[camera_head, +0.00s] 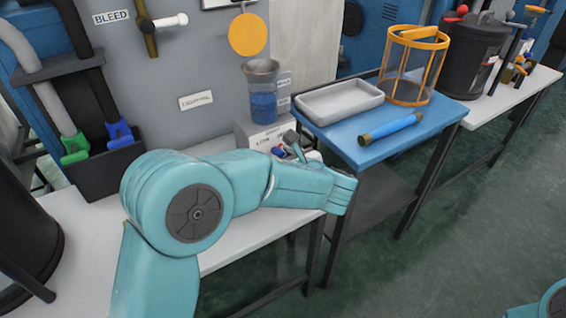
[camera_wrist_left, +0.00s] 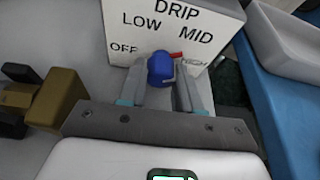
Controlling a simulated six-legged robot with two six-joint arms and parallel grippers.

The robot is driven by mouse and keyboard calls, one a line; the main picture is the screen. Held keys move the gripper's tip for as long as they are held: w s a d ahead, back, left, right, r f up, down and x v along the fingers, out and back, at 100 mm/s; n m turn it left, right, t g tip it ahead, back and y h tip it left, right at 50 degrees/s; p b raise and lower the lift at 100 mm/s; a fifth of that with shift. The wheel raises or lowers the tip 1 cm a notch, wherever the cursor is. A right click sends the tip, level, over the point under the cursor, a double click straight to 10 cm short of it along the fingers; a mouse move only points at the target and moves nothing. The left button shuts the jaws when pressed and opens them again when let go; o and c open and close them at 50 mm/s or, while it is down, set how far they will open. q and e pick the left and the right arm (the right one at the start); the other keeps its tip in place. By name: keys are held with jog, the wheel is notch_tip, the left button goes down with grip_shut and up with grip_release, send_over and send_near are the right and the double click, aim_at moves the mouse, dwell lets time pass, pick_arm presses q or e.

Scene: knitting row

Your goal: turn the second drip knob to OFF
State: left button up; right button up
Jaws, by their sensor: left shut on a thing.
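The white drip box (camera_wrist_left: 118,45) fills the top of the left wrist view, with DRIP, OFF, LOW and MID on its face and one more label partly hidden. It stands on the bench in the head view (camera_head: 262,137), under a beaker of blue liquid (camera_head: 263,105). The knob also shows small in the head view (camera_head: 278,151). My left gripper (camera_wrist_left: 160,90) is shut on the knob, one finger on each side. My right gripper is out of view.
A blue side table (camera_head: 358,150) stands right of the box, with a white tray (camera_head: 340,98), a blue tube (camera_head: 391,129) and an orange-framed cylinder (camera_head: 411,68). A brass block (camera_wrist_left: 55,98) with a dark handle is close left of my left gripper.

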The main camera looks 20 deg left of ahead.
pick_arm(q)
jog(key=shift+n+b, duration=0.3)
dwell(0.4)
jog(key=o, duration=1)
jog(key=shift+o, duration=0.2)
jog(key=p+v, duration=0.4)
jog(key=v, duration=1.2)
jog(key=shift+s, duration=0.35)
jog(key=shift+a, duration=0.15)
